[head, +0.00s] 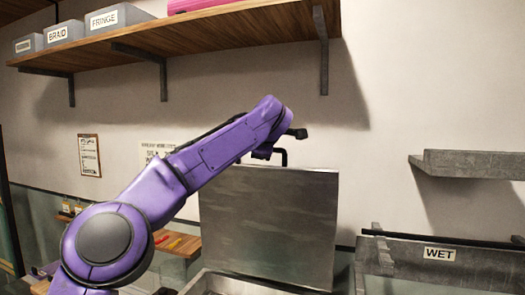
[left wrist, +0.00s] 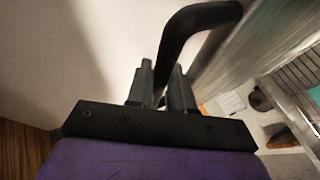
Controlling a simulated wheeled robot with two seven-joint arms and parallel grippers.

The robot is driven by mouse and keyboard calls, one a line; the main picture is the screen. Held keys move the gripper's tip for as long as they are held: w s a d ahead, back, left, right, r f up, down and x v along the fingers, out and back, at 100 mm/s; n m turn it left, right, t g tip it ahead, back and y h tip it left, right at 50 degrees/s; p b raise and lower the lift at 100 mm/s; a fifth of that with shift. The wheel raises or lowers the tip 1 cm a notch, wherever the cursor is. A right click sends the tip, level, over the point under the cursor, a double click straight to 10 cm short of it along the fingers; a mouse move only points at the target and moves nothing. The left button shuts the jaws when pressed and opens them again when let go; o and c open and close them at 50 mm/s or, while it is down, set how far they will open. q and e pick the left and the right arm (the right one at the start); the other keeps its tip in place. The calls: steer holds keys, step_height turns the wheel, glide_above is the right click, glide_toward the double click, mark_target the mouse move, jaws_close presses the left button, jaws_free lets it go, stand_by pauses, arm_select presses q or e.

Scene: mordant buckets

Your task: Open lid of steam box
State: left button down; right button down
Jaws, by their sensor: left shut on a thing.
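The steam box (head: 215,284) is at the bottom centre of the head view, cut off by the frame edge. Its grey metal lid (head: 270,225) stands raised, close to upright, above the box opening. The lid's black handle (head: 284,156) shows at its top edge. In the left wrist view the bent black handle (left wrist: 200,17) runs down between the fingers of my left gripper (left wrist: 163,77), which is shut on it. The lid's metal edge (left wrist: 235,50) lies to the right of the fingers. My right gripper is in neither view.
A wooden shelf (head: 230,30) with labelled grey bins (head: 65,33) hangs above my left arm. A grey rack (head: 440,268) labelled WET stands right of the lid, below a wall shelf (head: 470,164). A wooden surface (head: 175,243) is behind my arm.

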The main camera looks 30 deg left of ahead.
arm_select(q)
steer(key=c, duration=1.2)
jaws_free()
steer(key=shift+c, duration=0.2)
steer(key=shift+o, duration=0.7)
steer(key=shift+w+a+f, duration=0.1)
steer(key=shift+a, duration=0.05)
steer(key=b+v, duration=0.3)
steer(key=v, duration=0.7)
steer(key=shift+s+d, duration=0.2)
steer(key=shift+a, duration=0.1)
